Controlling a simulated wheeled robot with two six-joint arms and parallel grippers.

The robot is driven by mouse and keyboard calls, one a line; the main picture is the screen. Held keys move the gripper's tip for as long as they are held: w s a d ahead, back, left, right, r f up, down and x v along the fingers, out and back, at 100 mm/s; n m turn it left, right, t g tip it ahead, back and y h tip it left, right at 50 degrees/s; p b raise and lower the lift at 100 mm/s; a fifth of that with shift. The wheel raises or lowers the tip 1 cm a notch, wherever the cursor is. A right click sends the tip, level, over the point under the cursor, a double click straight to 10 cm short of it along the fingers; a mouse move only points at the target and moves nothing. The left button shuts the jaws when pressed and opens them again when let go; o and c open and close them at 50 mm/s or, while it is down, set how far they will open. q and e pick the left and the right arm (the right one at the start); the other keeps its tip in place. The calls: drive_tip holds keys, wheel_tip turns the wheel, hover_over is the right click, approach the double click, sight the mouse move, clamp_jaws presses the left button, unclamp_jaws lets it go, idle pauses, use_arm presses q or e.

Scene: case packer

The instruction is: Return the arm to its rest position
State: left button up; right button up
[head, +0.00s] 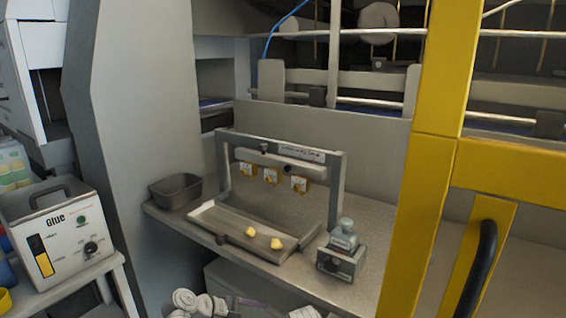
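Pale grey rounded parts that look like my own arm show at the bottom edge of the head view, left of the middle, below the shelf. A small pale piece also shows at the bottom edge near the middle; I cannot tell what it is. No gripper fingers can be made out. A metal frame with hanging yellow-and-white tags (270,176) stands on the grey shelf (375,265). Two yellow lumps (277,244) lie in the shallow tray (226,222) at its foot.
A dark bin (175,191) sits left of the frame. A small grey device with a clear jar (344,237) stands at right. A glue unit (62,235) rests on a side table at far left. A yellow post (433,150) and a black-handled door (481,262) bound the right.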

use_arm(q)
drive_tip(key=s+d+f+m+g+y, duration=0.1)
drive_tip(key=s+f+m+g+y, duration=0.35)
drive_tip(key=m, duration=0.45)
drive_tip(key=s+d+f+m+g+y, duration=0.1)
drive_tip(key=s+f+m+y, duration=0.3)
drive_tip(key=s+m+y, duration=0.35)
wheel_tip(320, 180, up, 18)
drive_tip(key=m+h+p, duration=0.1)
drive_tip(key=p, duration=1.7)
drive_tip(key=shift+s+a+h, duration=0.2)
drive_tip(key=shift+a+h, duration=0.1)
drive_tip(key=shift+a, duration=0.1)
